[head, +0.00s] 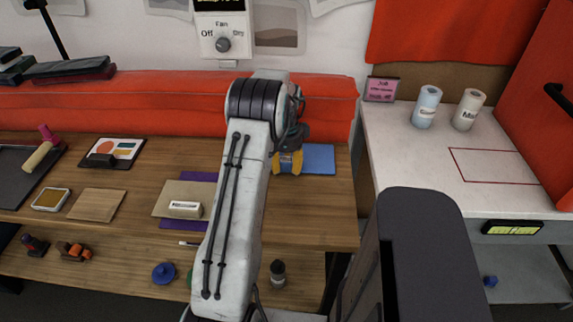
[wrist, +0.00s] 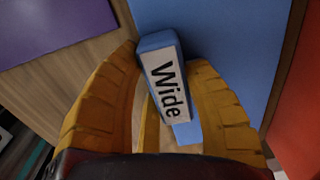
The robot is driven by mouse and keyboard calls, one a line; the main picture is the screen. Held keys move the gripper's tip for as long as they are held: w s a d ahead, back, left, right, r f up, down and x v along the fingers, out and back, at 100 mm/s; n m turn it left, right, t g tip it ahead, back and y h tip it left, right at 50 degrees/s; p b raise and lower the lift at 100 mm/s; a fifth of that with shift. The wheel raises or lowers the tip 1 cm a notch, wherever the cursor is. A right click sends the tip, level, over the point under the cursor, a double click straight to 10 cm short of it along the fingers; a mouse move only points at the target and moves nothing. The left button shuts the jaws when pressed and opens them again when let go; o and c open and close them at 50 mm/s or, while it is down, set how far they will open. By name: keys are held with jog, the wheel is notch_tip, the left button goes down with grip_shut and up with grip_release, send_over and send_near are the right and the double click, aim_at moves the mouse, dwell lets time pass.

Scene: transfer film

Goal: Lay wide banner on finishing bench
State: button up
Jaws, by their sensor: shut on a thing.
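The wide banner is a flat blue sheet (head: 320,158) on the right end of the wooden bench. In the wrist view its blue surface (wrist: 225,45) fills the upper middle. A raised blue block with the label "Wide" (wrist: 166,88) stands between my yellow fingers. My gripper (head: 288,162) is shut on this block; it also shows in the wrist view (wrist: 168,75). My arm hides the banner's left part in the head view. A white-topped bench (head: 400,150) stands at the right with a red outlined rectangle (head: 495,165); I cannot read its pink sign (head: 381,89).
Two labelled rolls, one blue (head: 427,106) and one pale (head: 468,109), stand at the back of the white bench. A purple sheet (head: 198,177) under a tan sheet lies left of my arm. A red upright panel (head: 535,105) bounds the right side.

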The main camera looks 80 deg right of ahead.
jog(key=shift+f, duration=0.2)
jog(key=o, duration=1.2)
jog(key=shift+r, duration=0.1)
notch_tip(320, 180, up, 12)
jog(key=shift+r, duration=0.15)
